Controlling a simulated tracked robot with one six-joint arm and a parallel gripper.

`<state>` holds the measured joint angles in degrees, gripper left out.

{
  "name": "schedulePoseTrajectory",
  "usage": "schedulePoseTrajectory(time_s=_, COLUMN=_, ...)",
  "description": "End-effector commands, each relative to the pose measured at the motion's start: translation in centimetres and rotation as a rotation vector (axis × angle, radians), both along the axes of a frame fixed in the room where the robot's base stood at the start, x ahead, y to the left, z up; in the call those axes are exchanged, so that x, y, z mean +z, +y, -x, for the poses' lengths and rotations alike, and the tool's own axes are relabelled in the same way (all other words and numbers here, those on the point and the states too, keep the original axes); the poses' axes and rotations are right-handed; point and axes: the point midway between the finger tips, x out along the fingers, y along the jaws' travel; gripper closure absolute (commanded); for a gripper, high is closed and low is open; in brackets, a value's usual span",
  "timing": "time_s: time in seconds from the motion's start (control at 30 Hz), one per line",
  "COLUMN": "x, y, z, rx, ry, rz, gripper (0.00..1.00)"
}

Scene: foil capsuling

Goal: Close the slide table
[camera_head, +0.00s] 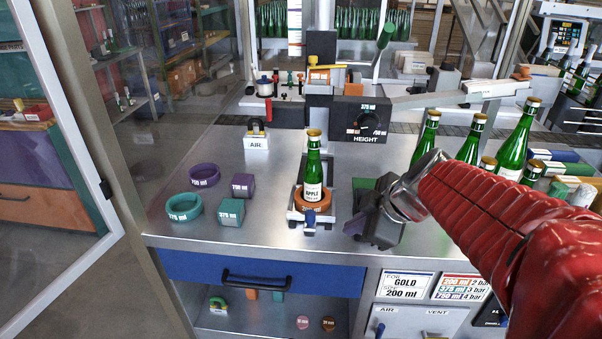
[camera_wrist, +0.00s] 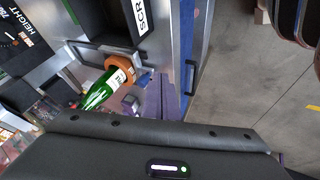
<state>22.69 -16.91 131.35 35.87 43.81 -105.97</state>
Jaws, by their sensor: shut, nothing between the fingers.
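The slide table (camera_head: 297,214) is a small metal carriage on the steel worktop, in the middle of the head view. An orange ring (camera_head: 314,203) sits on it, and a green bottle with a gold cap (camera_head: 314,160) stands upright in the ring. A blue knob (camera_head: 310,217) is at the carriage's front. My gripper (camera_head: 354,228) is shut and empty, low over the worktop just right of the carriage, with a visible gap to the knob. In the wrist view, my gripper's fingers (camera_wrist: 164,88) are close beside the bottle (camera_wrist: 100,92) and the orange ring (camera_wrist: 119,64).
The black height block (camera_head: 362,118) stands behind the carriage. Purple and teal rings and blocks (camera_head: 184,207) lie to the left. More green bottles (camera_head: 519,140) stand at the right, behind my arm. A blue drawer (camera_head: 200,268) is under the worktop edge.

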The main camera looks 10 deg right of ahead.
Motion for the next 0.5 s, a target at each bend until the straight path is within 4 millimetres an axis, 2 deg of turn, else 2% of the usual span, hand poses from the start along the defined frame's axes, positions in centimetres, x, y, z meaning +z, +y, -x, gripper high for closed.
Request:
schedulePoseTrajectory(time_s=0.13, x=-0.17, y=-1.01, z=-0.77, rx=0.041, ry=-0.026, rz=0.028, gripper=1.00)
schedulePoseTrajectory(time_s=0.5, x=-0.16, y=-1.14, z=-0.93, rx=0.053, ry=-0.033, rz=0.035, gripper=1.00)
